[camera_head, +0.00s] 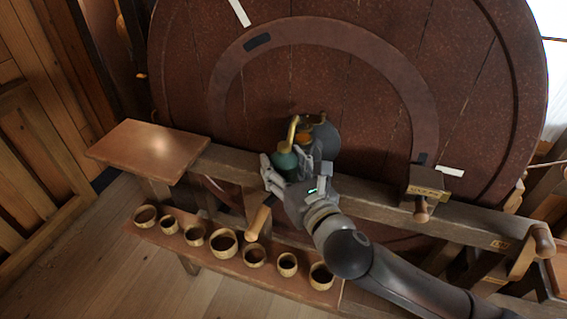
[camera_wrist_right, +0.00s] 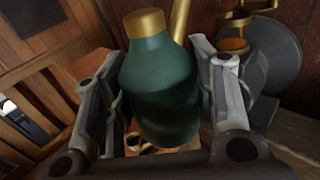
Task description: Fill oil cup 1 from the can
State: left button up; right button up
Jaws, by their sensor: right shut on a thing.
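My right gripper (camera_head: 285,168) is shut on the oil can, one finger on each side of its body. The oil can (camera_wrist_right: 160,92) is dark green with a brass cap and a brass spout (camera_wrist_right: 180,20); in the head view its body (camera_head: 286,160) is partly covered by the fingers. The spout rises beside a brass-rimmed cup with orange inside (camera_wrist_right: 234,44), which also shows in the head view (camera_head: 304,138). I cannot read a number on this cup, and the spout's tip is too small to judge whether oil flows. My left gripper is out of view.
A large brown wheel (camera_head: 370,60) stands close behind the can, with a grey round part (camera_head: 327,138) by the cup. A wooden beam (camera_head: 375,203) runs below. Several small bowls (camera_head: 223,243) line a low shelf. A bare board (camera_head: 150,145) is at left, a small box (camera_head: 430,185) at right.

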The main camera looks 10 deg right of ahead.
aim_at(289, 142)
jog(key=shift+w+d+r+m+g+p, duration=0.3)
jog(key=shift+w+r+m+g+p, duration=0.15)
jog(key=shift+p, duration=0.85)
jog(key=shift+w+d+r+m+g+p, duration=0.3)
jog(key=shift+r+m+g+p, duration=0.25)
jog(key=shift+p, duration=0.7)
jog(key=g+p, duration=0.1)
jog(key=p, duration=0.1)
jog(key=w+r+m+g+p, duration=0.1)
jog(key=p, duration=0.1)
jog(key=d+m+g+p, duration=0.1)
jog(key=p, duration=0.2)
jog(key=shift+w+r+y, duration=0.25)
jog(key=shift+r+y, duration=0.05)
jog(key=shift+y, duration=0.1)
jog(key=shift+m+g+b, duration=0.3)
jog(key=shift+g, duration=0.3)
jog(key=shift+a, duration=0.1)
